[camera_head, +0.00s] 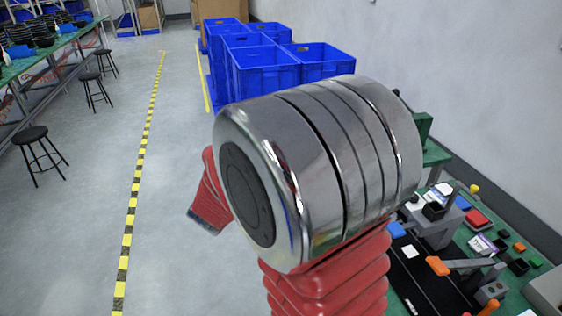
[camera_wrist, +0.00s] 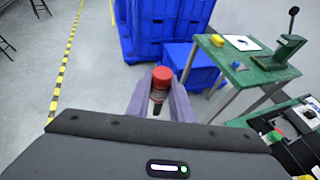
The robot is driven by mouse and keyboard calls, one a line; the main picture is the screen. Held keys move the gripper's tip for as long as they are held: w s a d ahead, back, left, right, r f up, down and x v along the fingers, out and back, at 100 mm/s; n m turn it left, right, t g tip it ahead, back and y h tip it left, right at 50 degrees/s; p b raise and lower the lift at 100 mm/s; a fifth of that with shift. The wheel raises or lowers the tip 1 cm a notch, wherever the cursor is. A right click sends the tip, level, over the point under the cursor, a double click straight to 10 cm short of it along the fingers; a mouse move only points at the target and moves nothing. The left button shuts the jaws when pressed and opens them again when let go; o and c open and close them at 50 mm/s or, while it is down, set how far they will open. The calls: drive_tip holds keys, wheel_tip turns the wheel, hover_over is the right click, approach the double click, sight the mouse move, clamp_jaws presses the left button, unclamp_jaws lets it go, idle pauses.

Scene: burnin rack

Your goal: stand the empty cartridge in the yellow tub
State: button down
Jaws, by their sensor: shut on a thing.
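In the wrist view my gripper (camera_wrist: 160,103) is shut on a small cartridge-like thing (camera_wrist: 157,96) with a red top and a clear, dark-tinged body. It stands roughly upright between the two grey-purple fingers, above the floor. Its lower end is partly hidden, and I cannot tell whether it is empty. A small yellow object (camera_wrist: 217,40), possibly the yellow tub, sits on the green table, beyond and to the right of my gripper. In the head view my own arm hides my gripper and the held thing.
Blue crates (camera_head: 262,68) are stacked on the floor ahead. The green table (camera_wrist: 245,67) bears a green press (camera_wrist: 284,48) and a white sheet. A cluttered workbench (camera_head: 455,280) is at the right. Stools (camera_head: 38,150) line the left; the floor between is clear.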

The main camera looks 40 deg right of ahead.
drive_tip(key=w+a+f+n+t+y, duration=0.1)
drive_tip(key=a+f+n+y, duration=0.1)
drive_tip(key=a, duration=0.8)
drive_tip(key=w+a+f+n+t+y, duration=0.1)
drive_tip(key=a+f+n+t+y, duration=0.1)
drive_tip(key=a, duration=0.8)
drive_tip(key=shift+a+f+n+y, duration=0.25)
drive_tip(key=shift+f+n+y, duration=0.45)
drive_tip(key=shift+f, duration=0.05)
drive_tip(key=shift+d, duration=0.15)
